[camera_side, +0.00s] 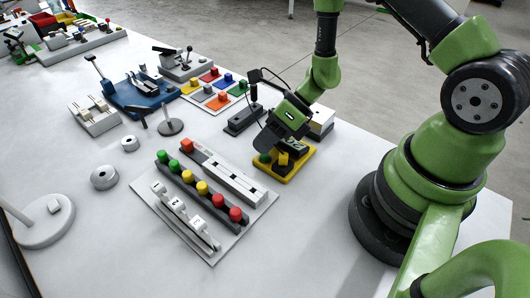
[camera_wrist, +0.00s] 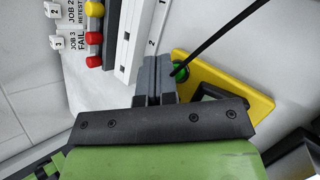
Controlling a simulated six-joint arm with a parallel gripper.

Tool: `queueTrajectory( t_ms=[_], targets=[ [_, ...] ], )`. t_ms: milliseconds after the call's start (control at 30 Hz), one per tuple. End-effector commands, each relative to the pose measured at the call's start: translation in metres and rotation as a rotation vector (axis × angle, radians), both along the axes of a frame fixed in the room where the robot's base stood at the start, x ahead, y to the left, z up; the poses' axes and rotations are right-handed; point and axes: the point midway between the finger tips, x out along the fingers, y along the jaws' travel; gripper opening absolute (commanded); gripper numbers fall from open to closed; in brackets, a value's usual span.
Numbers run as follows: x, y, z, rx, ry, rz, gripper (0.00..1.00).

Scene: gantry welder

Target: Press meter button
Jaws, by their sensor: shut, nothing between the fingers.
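The meter stands on a yellow base plate (camera_side: 291,170), with a dark body partly hidden by my gripper. In the wrist view the yellow plate (camera_wrist: 252,98) lies right of my fingers, and the green button (camera_wrist: 181,72) is just beside the right finger. My gripper (camera_wrist: 153,80) is shut and empty, its fingers side by side. In the side view my gripper (camera_side: 268,148) points down at the meter's left part. Whether a finger touches the button, I cannot tell.
A grey panel (camera_side: 212,254) with red, yellow and green knobs and job tags lies left of the meter. A thin black rod or cable (camera_wrist: 215,38) crosses by the button. A board of coloured buttons (camera_side: 213,91) stands behind.

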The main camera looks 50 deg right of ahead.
Motion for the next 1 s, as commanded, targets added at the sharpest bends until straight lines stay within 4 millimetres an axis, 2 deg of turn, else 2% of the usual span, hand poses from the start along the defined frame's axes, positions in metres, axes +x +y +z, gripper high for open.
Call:
queueTrajectory(
  t_ms=[467,1000],
  targets=[
    [0.000,0.000,0.010,-0.001,-0.002,0.000,0.00],
    [0.000,0.000,0.063,-0.001,-0.004,0.001,0.00]
  ],
)
